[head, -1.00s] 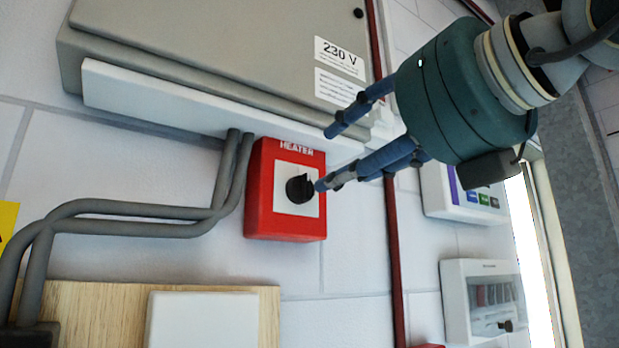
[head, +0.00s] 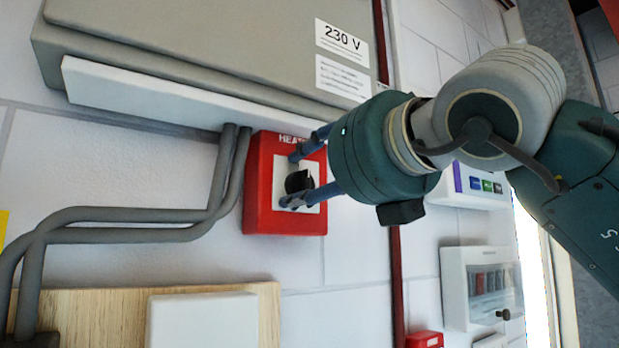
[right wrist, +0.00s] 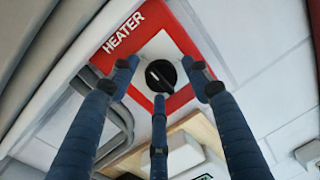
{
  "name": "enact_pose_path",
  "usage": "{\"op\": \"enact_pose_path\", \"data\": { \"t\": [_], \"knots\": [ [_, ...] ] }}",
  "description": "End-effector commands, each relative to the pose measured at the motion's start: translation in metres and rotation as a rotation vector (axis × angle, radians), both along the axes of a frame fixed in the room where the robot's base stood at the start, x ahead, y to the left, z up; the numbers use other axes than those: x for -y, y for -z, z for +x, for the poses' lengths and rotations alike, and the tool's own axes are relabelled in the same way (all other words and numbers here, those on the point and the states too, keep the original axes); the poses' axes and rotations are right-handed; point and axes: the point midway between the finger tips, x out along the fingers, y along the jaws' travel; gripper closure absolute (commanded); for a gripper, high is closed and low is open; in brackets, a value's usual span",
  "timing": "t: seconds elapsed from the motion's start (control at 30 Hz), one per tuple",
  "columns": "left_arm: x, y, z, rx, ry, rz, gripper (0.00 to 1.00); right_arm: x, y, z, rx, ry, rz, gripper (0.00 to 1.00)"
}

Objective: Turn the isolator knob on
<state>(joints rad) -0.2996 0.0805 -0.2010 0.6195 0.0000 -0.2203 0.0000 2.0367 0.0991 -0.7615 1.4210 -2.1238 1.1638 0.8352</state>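The isolator knob (head: 298,183) is black and round with a raised grip bar. It sits on the white plate of a red wall box (head: 257,185) marked HEATER. My right gripper (head: 296,178) is open in front of the box, with its blue fingers spread above and below the knob. In the right wrist view, the knob (right wrist: 160,75) lies between the three fingertips (right wrist: 160,92), and the fingers look apart from it. Contact cannot be told for certain. My left gripper is not in view.
A grey cabinet (head: 200,45) marked 230 V hangs above the box, with a white ledge (head: 150,95) under it. Grey conduits (head: 130,214) run left of the box. A white panel (head: 203,320) on a wooden board (head: 100,315) is below. A breaker box (head: 483,288) is at right.

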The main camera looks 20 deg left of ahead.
Motion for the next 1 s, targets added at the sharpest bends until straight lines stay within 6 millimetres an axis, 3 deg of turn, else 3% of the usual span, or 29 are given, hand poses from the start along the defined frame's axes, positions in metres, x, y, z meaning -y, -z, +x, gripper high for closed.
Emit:
{"op": "enact_pose_path", "data": {
  "t": [0.03,0.17,0.57,1.0],
  "knots": [
    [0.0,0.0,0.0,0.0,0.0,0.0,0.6,0.0,0.0,0.0,0.0,0.0,0.0,0.66],
    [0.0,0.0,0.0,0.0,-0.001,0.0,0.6,0.0,0.0,0.0,0.001,0.0,0.001,0.92],
    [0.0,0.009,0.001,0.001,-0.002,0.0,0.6,0.002,-0.001,0.0,-0.041,0.002,0.041,0.92],
    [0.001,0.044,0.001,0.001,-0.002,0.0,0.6,0.004,-0.002,0.001,-0.309,0.003,0.258,0.92]
  ]
}}
